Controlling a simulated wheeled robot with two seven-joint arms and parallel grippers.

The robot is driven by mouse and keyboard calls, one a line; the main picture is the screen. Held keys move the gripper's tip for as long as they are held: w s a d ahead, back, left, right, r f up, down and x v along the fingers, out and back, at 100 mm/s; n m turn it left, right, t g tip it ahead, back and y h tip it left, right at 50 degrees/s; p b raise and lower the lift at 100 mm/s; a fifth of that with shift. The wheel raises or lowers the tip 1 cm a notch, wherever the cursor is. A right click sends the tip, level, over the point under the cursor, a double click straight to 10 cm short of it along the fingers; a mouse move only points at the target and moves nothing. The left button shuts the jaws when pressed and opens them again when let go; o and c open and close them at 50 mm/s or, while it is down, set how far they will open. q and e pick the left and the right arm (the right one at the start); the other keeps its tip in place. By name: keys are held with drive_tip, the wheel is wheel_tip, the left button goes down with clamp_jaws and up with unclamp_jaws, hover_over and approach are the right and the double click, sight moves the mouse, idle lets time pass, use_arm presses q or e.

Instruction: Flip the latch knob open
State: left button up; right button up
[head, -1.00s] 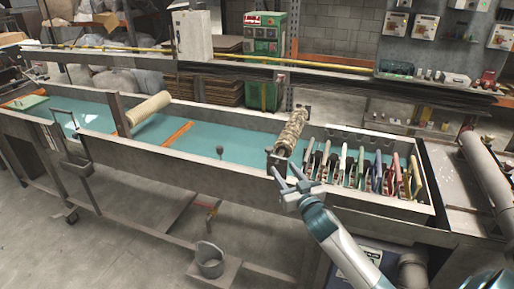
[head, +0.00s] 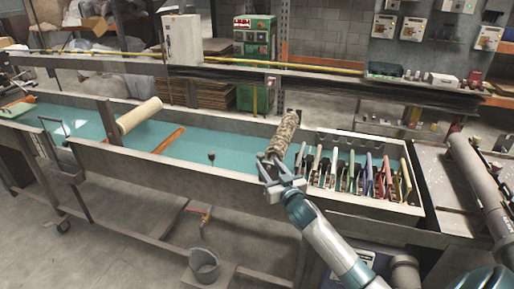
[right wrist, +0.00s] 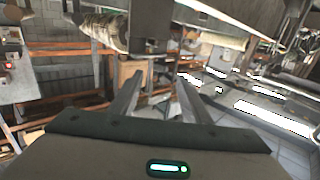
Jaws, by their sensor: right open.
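A short mottled mesh-covered tube (head: 284,133) lies across the trough, its near end at the front wall. My right gripper (head: 270,158) is open at this near end, and its fingers overlap the end bracket in the head view. In the right wrist view, the open fingers (right wrist: 157,95) have nothing clearly between them, and the tube (right wrist: 100,27) is at the upper left. A latch knob at the tube's end cannot be made out behind the fingers. A small dark round knob on a stem (head: 211,156) stands left of the gripper. My left gripper is out of view.
Several coloured upright tools (head: 350,170) stand in the trough right of the gripper. A plain beige roller (head: 139,115) lies farther left. The trough's front wall (head: 170,170) runs below the gripper. A bucket (head: 204,265) stands low in front.

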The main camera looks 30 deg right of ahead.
drive_tip(key=w+d+p, duration=0.2)
drive_tip(key=w, duration=0.9)
drive_tip(key=shift+w, duration=0.4)
drive_tip(key=c, duration=1)
drive_tip(key=shift+c, duration=0.2)
